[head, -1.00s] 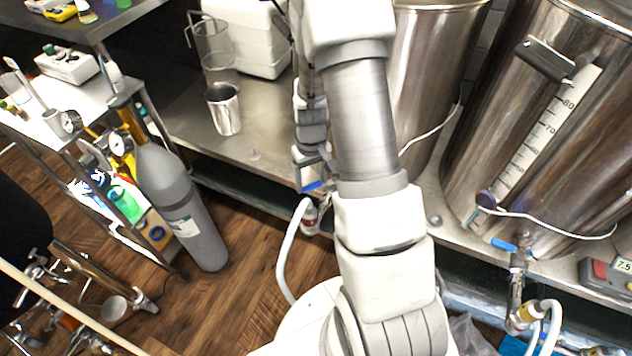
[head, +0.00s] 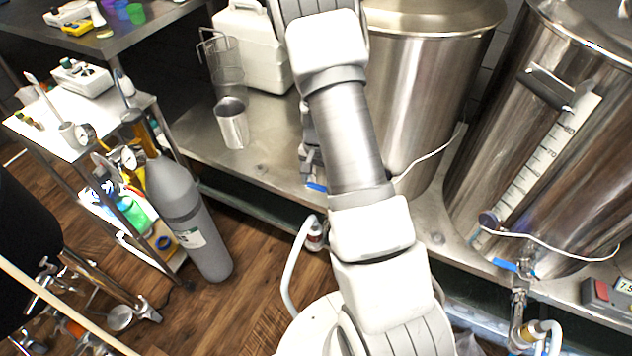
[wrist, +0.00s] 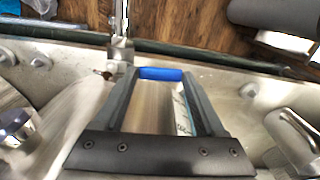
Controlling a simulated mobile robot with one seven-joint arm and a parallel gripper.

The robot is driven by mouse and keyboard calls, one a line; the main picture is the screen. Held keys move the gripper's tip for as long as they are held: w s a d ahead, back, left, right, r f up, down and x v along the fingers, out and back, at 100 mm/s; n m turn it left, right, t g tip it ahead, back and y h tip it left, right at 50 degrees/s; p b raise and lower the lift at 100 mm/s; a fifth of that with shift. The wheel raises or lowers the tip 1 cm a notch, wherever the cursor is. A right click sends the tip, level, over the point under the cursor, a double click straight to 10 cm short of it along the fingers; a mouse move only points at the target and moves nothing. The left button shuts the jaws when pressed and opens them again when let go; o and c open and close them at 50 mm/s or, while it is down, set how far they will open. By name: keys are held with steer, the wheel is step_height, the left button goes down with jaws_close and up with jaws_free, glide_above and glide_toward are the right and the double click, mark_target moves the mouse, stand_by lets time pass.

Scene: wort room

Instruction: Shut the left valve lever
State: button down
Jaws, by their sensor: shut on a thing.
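The left valve lever has a blue handle (wrist: 160,73). In the wrist view it lies crosswise between the tips of my gripper (wrist: 161,75), which is shut on it. The metal valve body (wrist: 122,48) is just beyond, at the left fingertip. In the head view a small part of the blue handle (head: 316,187) shows beside my arm, below the left steel kettle (head: 425,80). My arm hides most of my gripper and the valve there. The right valve has its own blue lever (head: 505,265), apart from my gripper.
The right kettle (head: 540,130) stands on the steel bench. A steel cup (head: 232,125) and a white jug (head: 255,50) stand left of my arm. A grey gas cylinder (head: 188,215) stands on the floor at left. A white hose (head: 298,265) hangs below the left valve.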

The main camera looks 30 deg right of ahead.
steer(key=shift+w+d+m, duration=0.15)
steer(key=shift+m, duration=0.25)
jaws_free()
steer(key=shift+d, duration=0.1)
steer(key=shift+r, duration=0.1)
step_height(320, 180, up, 17)
steer(key=p, duration=0.4)
steer(key=shift+r, duration=0.15)
stand_by(0.4)
